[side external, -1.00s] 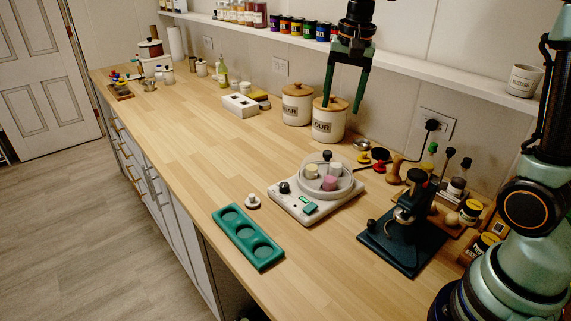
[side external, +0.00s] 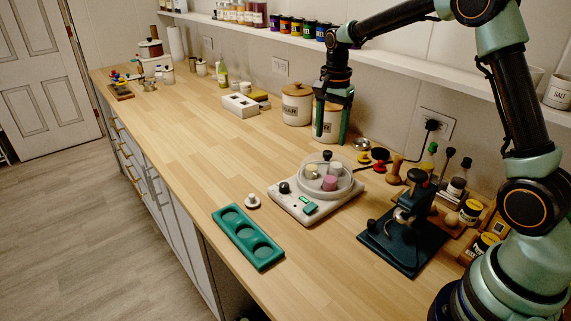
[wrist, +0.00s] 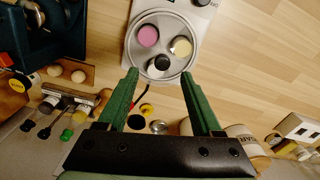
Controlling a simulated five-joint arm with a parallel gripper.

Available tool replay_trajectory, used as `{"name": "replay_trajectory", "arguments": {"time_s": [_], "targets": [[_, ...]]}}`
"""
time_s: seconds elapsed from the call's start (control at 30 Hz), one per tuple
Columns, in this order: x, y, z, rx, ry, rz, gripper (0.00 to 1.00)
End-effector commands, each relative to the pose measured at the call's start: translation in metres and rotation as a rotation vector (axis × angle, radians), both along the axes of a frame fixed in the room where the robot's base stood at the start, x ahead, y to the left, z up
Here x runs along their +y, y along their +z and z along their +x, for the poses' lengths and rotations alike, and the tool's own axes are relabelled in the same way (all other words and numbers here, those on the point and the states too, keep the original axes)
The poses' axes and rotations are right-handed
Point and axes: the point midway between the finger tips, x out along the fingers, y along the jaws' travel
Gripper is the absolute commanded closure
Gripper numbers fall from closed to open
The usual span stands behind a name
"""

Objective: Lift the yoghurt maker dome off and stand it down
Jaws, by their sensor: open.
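The yoghurt maker (side external: 300,206) is a pale base with a dark knob and a green display, standing on the wooden counter. Its clear round dome (side external: 345,188) sits on top, with a black knob (side external: 327,155). Pink, cream and white jars show through it. In the wrist view the dome (wrist: 137,53) lies beyond the fingertips, its black knob (wrist: 162,62) roughly in line with the gap between them. My gripper (side external: 331,140) is open and empty, pointing down above and behind the dome, apart from it. The gripper also shows in the wrist view (wrist: 160,74).
A green tray with round recesses (side external: 247,237) and a small white knobbed piece (side external: 252,202) lie in front. A dark press stand (side external: 405,240) is to the right. Canisters (side external: 296,104) stand behind.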

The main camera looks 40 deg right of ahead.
Motion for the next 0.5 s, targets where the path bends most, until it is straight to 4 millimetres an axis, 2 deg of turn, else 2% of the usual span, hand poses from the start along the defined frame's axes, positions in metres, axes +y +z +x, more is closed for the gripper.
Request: {"name": "replay_trajectory", "arguments": {"time_s": [0.3, 0.5], "targets": [[0.001, -0.040, 0.003, 0.004, 0.001, 0.001, 0.33], [0.001, -0.053, 0.003, 0.000, 0.001, 0.000, 0.33]]}}
